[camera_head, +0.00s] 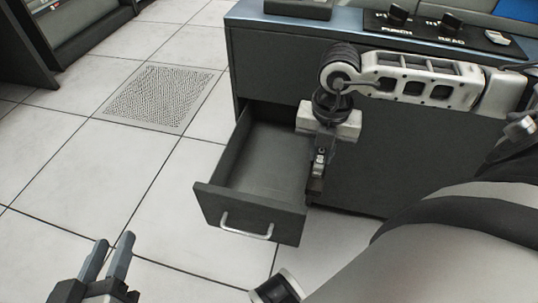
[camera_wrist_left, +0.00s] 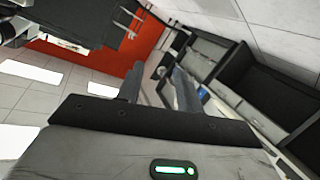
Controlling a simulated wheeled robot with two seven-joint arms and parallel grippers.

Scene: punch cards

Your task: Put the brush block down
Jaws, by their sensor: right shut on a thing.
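My right gripper (camera_head: 319,160) hangs down over the right side of an open drawer (camera_head: 232,205). It is shut on a small dark thing, probably the brush block (camera_head: 315,186), which is mostly hidden by the fingers. The block appears at the drawer's right wall; I cannot tell whether it touches the drawer. My left gripper (camera_head: 114,243) is at the lower left, over the floor and away from the drawer. Its fingers are apart and empty, as the left wrist view (camera_wrist_left: 158,88) also shows.
The grey drawer has a metal handle (camera_head: 246,228) and its visible floor is bare. It sticks out of a dark cabinet (camera_head: 262,75). A panel with knobs (camera_head: 440,35) is on top. A floor vent (camera_head: 160,97) lies to the left, with clear tiles around it.

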